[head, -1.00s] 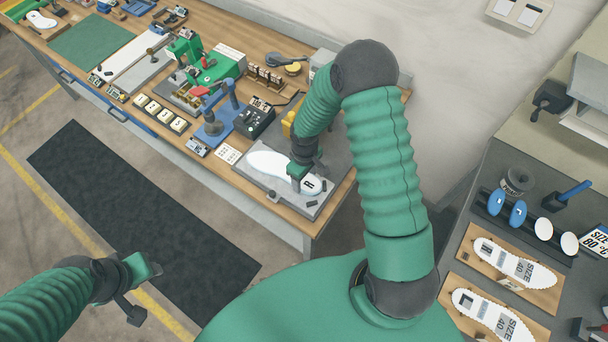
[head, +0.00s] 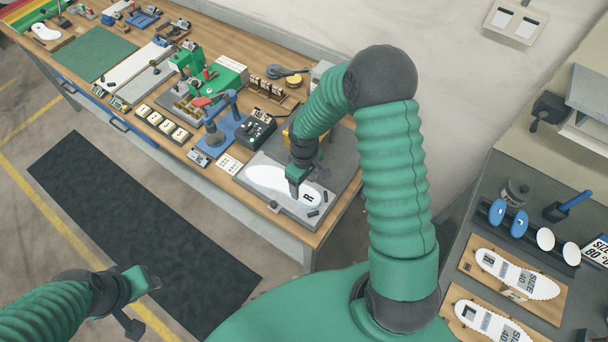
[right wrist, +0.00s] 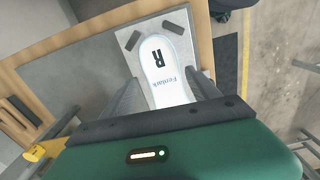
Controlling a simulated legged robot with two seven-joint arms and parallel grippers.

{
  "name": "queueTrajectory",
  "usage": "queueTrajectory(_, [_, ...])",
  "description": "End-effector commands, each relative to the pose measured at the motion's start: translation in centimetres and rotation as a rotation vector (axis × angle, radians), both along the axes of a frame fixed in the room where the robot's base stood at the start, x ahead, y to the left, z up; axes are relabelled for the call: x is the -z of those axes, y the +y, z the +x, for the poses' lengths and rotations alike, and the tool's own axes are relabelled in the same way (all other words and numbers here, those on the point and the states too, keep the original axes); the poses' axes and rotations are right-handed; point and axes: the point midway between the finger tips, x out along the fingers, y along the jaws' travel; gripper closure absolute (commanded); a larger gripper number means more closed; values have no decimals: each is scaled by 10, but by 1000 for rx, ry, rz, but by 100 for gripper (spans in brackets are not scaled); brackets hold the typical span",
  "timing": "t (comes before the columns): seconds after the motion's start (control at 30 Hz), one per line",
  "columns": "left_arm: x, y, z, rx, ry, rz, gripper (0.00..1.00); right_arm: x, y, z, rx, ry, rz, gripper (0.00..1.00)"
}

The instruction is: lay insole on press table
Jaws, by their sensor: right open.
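The white insole (head: 268,179) lies flat on the light grey plate of the press table (head: 290,214). In the right wrist view the insole (right wrist: 166,72) shows a black R and printed lettering, with its rounded end pointing away from me. My right gripper (head: 294,190) is just above the insole near its R end. Its two fingers (right wrist: 165,95) are apart, one on each side of the insole, and nothing is held between them. My left gripper (head: 150,284) hangs over the floor at lower left, away from the table; its jaws are too unclear to read.
Small dark blocks (head: 314,213) sit on the plate around the insole. A blue tool stand (head: 216,138) and a dark box (head: 258,130) are close by on the wooden bench. At right, a dark counter holds size-marked soles (head: 515,272).

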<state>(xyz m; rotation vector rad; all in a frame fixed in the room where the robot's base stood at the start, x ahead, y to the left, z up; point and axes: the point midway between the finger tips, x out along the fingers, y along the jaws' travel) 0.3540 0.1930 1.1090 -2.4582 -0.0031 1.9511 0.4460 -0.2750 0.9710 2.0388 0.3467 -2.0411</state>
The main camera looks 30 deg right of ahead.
Motion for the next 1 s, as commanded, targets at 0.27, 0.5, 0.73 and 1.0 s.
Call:
queueTrajectory(0.27, [7, 0, 0, -1, 0, 0, 57, -60, -2, 1, 1, -3, 0, 30])
queueTrajectory(0.5, [7, 0, 0, 0, 0, 0, 57, -99, 32, -32, 86, -70, -27, 30])
queueTrajectory(0.73, [7, 0, 0, 0, 0, 0, 57, -129, 73, -90, 312, -220, 32, 30])
queueTrajectory(1.0, [7, 0, 0, -1, 0, 0, 57, -129, 74, -93, 337, -227, 42, 30])
